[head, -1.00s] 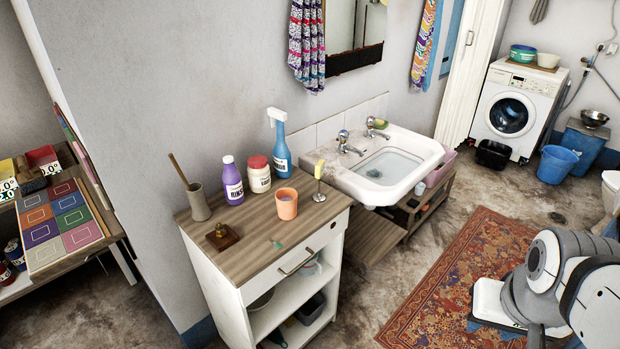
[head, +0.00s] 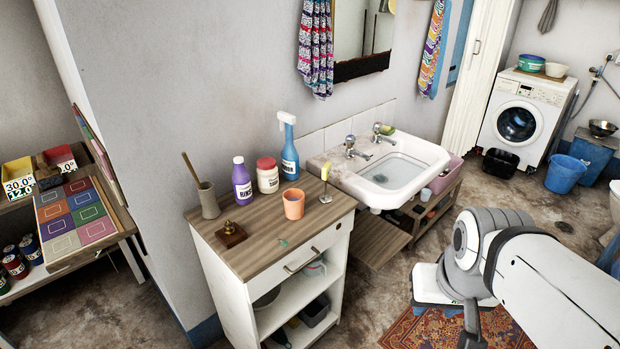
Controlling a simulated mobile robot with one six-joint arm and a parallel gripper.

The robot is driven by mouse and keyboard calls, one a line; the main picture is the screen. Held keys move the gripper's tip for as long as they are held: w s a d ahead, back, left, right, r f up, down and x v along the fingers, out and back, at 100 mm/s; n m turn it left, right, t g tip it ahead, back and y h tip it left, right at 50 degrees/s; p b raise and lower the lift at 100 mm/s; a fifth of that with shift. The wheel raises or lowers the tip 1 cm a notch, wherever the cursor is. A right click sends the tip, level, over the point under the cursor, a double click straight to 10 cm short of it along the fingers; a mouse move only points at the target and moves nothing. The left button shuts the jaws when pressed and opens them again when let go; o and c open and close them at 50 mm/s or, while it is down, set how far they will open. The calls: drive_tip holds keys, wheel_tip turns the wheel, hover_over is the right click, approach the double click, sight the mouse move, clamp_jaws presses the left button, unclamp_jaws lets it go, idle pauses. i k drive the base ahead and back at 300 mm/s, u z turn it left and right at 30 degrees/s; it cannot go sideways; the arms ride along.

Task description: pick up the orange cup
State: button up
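The orange cup (head: 293,205) stands upright on the wooden top of the white cabinet (head: 240,257), near its middle right. Its open rim faces up, and nothing covers it. My arm shows at the lower right, to the right of the cabinet and well apart from the cup. Its far part leaves the frame, and I cannot make out my gripper.
Behind the cup stand a purple bottle (head: 241,182), a red-lidded jar (head: 267,178) and a blue spray bottle (head: 289,155). A thin stand with a yellow top (head: 325,180) is close on its right.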

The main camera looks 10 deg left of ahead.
sight(293, 199)
drive_tip(key=z, duration=0.05)
drive_tip(key=i, duration=0.95)
drive_tip(key=u, duration=0.1)
